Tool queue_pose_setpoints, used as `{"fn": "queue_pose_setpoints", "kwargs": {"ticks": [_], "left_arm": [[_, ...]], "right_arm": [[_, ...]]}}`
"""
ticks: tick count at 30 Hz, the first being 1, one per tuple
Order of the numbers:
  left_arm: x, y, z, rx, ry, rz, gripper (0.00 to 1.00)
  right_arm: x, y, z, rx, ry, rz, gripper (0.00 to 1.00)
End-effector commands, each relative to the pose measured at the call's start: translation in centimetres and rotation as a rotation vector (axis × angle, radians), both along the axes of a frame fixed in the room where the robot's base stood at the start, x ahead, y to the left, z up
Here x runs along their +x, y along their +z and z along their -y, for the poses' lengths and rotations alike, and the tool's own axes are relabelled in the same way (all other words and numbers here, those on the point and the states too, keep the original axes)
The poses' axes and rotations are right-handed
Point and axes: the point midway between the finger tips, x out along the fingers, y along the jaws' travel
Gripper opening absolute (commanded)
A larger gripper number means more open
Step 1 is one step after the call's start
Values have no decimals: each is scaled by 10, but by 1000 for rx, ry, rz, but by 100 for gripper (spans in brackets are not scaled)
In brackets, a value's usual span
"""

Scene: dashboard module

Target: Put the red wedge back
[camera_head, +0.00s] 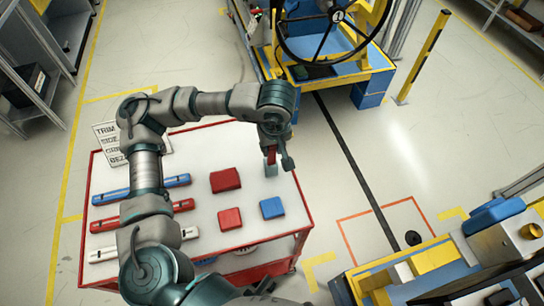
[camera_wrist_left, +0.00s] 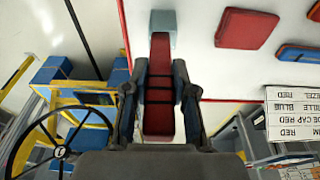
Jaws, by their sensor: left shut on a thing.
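The red wedge (camera_head: 271,156) is a narrow red piece held upright-looking at the table's far right corner. My left gripper (camera_head: 278,158) is shut on it. In the left wrist view the wedge (camera_wrist_left: 160,85) lies between the two fingers (camera_wrist_left: 160,115), with dark bands across it. A pale grey-blue block (camera_wrist_left: 162,22) is at its far end and also shows below it in the head view (camera_head: 270,171). I cannot tell if the block is joined to the wedge or to the table.
The white table (camera_head: 185,265) has a red rim. A red square pad (camera_head: 225,180), a smaller red block (camera_head: 230,219) and a blue block (camera_head: 271,208) lie on it. Blue, red and white bars lie at its left. A label sign (camera_head: 112,131) stands behind. Yellow-blue machines stand beyond.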

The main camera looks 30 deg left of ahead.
Motion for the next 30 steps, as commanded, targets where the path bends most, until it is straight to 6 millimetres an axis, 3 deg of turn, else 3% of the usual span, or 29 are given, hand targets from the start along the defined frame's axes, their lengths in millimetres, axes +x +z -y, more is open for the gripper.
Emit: {"fn": "queue_pose_setpoints", "kwargs": {"ticks": [9,15,16,18,30], "left_arm": [[0,-40,-5,-7,1,1,0],[0,-41,-5,-5,2,3,0],[0,-41,-5,-4,2,3,31],[0,-40,-4,-4,2,3,48],[-1,-34,-3,-6,1,4,51]], "right_arm": [[-4,16,-2,-4,-2,4,40],[-5,18,-2,-4,-2,4,40],[-5,18,-2,-4,-2,4,40],[-5,18,-1,-3,-2,5,40],[-4,18,-1,-4,-2,6,40]]}}
